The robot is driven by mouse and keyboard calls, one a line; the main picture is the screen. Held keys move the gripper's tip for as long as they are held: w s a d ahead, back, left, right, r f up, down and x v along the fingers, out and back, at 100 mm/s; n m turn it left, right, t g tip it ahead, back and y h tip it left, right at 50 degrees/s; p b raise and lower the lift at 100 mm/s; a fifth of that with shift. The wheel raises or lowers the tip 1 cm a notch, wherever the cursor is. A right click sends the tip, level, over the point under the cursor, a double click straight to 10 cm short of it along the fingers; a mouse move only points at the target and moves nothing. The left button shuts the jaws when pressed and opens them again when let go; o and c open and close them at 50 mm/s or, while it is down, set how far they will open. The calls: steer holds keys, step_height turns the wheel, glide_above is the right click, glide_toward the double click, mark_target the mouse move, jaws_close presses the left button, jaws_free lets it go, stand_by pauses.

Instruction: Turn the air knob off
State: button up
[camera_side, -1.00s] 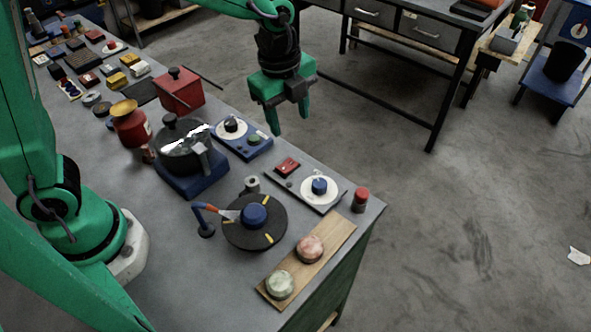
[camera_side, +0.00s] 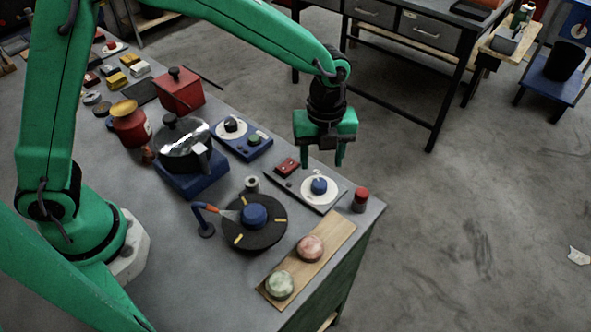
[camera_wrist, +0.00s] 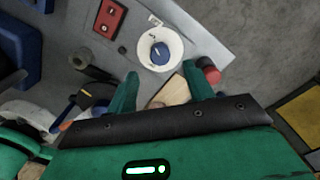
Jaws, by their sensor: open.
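A blue knob (camera_side: 319,186) sits on a white round dial (camera_side: 311,194) on a flat grey plate near the bench's right edge. The knob also shows in the wrist view (camera_wrist: 159,53), just past the fingertips and roughly between their lines. No label is readable, so I cannot tell whether it is the air knob. My gripper (camera_side: 322,165) is open and empty, pointing down above the dial, apart from the knob. Its two green fingers also show in the wrist view (camera_wrist: 160,76). A black knob (camera_side: 231,124) sits on a blue panel further left.
A red switch (camera_side: 287,166) shares the grey plate. A red-topped cylinder (camera_side: 360,200) stands right of it. A black disc (camera_side: 240,234) with a blue hub, a blue-orange nozzle (camera_side: 207,208) and a wooden board (camera_side: 325,260) with two round pieces lie nearer the camera.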

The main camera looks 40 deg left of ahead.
mark_target(320, 182)
steer(key=shift+f, duration=3.35)
steer(key=c, duration=1)
